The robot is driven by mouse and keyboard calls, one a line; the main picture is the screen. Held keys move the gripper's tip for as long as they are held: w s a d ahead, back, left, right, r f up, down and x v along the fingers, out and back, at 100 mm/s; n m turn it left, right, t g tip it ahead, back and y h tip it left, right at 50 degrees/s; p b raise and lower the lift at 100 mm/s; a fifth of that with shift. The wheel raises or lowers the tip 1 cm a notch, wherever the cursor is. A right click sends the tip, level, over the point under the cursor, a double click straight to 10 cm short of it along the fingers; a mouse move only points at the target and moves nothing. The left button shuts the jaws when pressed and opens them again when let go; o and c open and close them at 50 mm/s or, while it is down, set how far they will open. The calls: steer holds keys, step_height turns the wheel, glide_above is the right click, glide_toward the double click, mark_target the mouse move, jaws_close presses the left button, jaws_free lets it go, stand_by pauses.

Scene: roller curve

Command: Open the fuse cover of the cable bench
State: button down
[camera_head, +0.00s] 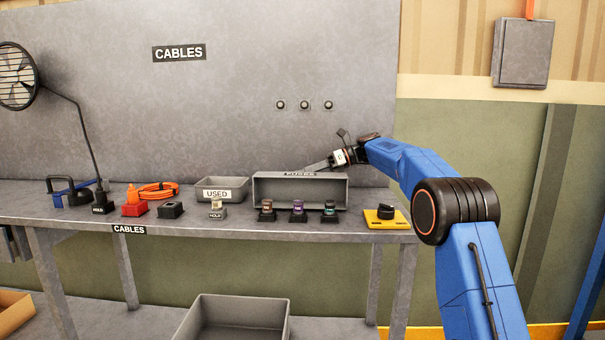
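A long grey fuse cover (270,190) with a dark label reading FUSES on its top edge is at the back of the cable bench (365,205), right of centre. I cannot tell from this view how far it is open. My gripper (318,165) reaches in from the right at the cover's top edge, beside the label. It seems close to or touching the edge; contact is not clear. Its fingers are small here and their opening cannot be made out. Three fuses in black holders, brown (267,208), purple (298,207) and green (329,208), stand in front of the cover.
A yellow plate with a black knob (385,216) is at the right end. Orange cable (158,190) and a fan (17,78) are at the left.

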steer(key=shift+f, duration=0.3)
steer(key=c, duration=1.8)
jaws_free()
steer(key=shift+d, duration=0.1)
steer(key=shift+s+r, duration=0.1)
steer(key=shift+r, duration=0.05)
steer(key=v, duration=1.7)
steer(key=shift+d+r, duration=0.1)
steer(key=shift+d, duration=0.05)
